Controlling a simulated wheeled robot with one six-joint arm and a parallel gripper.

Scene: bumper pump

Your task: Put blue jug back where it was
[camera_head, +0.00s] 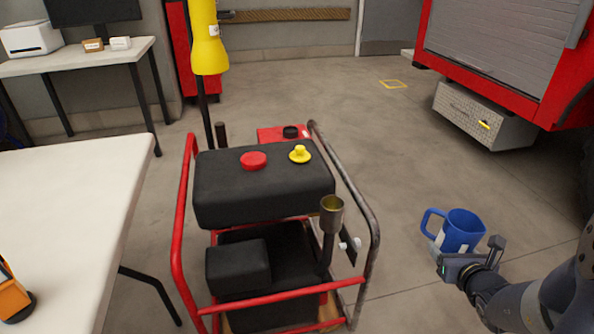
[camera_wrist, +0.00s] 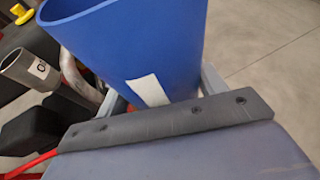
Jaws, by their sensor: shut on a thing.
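The blue jug (camera_head: 462,232) is held in the air at the right of the head view, with its handle to the left. My gripper (camera_head: 468,256) is shut on the jug low on its body. In the wrist view the jug (camera_wrist: 135,50) fills the top middle, with a white label on its side, and my gripper's fingers (camera_wrist: 155,95) lie on both sides of it. The jug looks roughly upright in the head view. Its inside is mostly hidden.
A pump with a red frame (camera_head: 178,230) stands left of the jug, with an upright pipe (camera_head: 331,215) and a yellow cap (camera_head: 299,153). A white table (camera_head: 60,215) is at the left. A red vehicle (camera_head: 484,85) stands at the back right. Open floor (camera_head: 400,150) lies between.

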